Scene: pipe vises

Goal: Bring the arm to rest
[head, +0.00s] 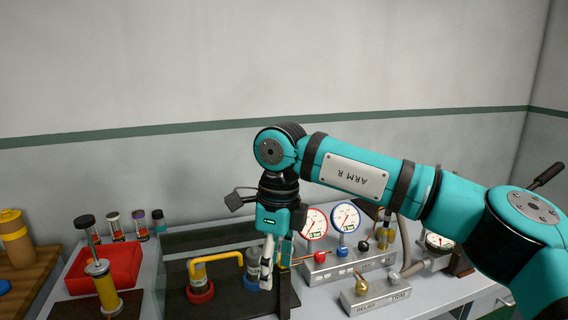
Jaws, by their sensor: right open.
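My right arm reaches in from the right, and its right gripper (275,262) points down at the middle of the bench. It is open, its fingers partly seen edge-on. A grey cylindrical fitting (253,265) shows just left of the fingers, partly hidden. I cannot tell whether the fingers touch anything. My left gripper is not in view.
Right of the gripper stand pressure gauges (345,217) on a grey manifold block (340,264) with coloured knobs, and a smaller valve block (375,292). A red tray (107,270) with a yellow cylinder (106,290) in front is at left.

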